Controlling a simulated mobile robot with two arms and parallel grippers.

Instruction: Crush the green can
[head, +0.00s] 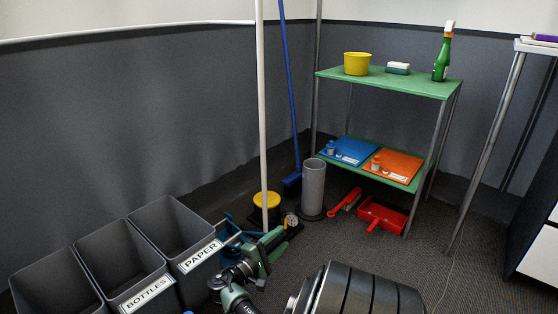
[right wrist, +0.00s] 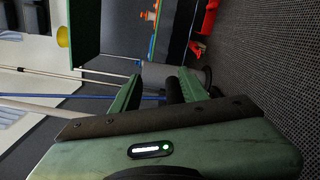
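I see no green can in either view. My right gripper (head: 270,248) is low near the floor in the head view, just right of the bins. In the right wrist view its two green fingers (right wrist: 160,82) stand apart. A dark bar (right wrist: 173,90) shows between them, close to one finger; I cannot tell what it is or whether it touches. A blue device (head: 231,224) with a pale rod stands beside the gripper, partly hidden by it; I cannot tell if it is a crusher. My left gripper is not in view.
Grey bins marked BOTTLES (head: 148,293) and PAPER (head: 200,256) stand at the left. A yellow-topped device (head: 267,199), a grey cylinder (head: 313,185) and a blue broom (head: 290,100) stand behind the gripper. A green shelf (head: 420,86) is behind.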

